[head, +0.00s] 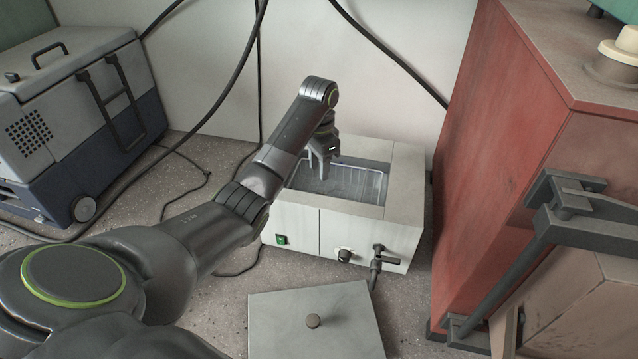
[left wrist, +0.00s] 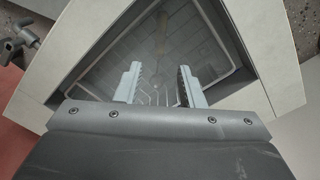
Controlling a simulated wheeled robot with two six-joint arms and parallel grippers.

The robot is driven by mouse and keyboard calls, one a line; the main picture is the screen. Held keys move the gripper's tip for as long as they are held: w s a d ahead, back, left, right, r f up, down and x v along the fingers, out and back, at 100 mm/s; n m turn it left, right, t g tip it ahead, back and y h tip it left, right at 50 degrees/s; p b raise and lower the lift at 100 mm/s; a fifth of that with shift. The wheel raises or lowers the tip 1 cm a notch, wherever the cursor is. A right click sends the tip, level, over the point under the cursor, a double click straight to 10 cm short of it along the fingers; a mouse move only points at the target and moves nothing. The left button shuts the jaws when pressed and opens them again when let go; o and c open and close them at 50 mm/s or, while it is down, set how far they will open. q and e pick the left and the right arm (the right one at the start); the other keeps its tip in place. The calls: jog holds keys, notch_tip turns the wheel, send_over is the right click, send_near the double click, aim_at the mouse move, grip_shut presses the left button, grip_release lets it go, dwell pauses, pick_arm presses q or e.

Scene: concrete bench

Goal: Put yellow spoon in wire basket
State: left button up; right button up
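The wire basket (head: 362,186) sits inside the open well of a white box-shaped bath. It also shows in the left wrist view (left wrist: 215,38). My left gripper (head: 323,172) points down over the basket. In the left wrist view my left gripper (left wrist: 158,84) has its two fingers apart with nothing between them. A faint, thin, yellowish-brown shape, possibly the yellow spoon (left wrist: 161,42), lies low inside the basket beyond the fingertips. It is too dim to be sure. No spoon is clear in the head view. My right gripper is not in view.
The white bath (head: 290,229) has a tap (head: 384,257) at its front. A grey lid (head: 312,321) with a knob lies in front. A red cabinet (head: 500,170) stands close on the right. A grey and blue case (head: 75,115) stands at left. Black cables hang behind.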

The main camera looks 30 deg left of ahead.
pick_arm(q)
jog(key=shift+r+p, duration=1.25)
jog(key=shift+r, duration=0.45)
jog(key=shift+f, duration=0.1)
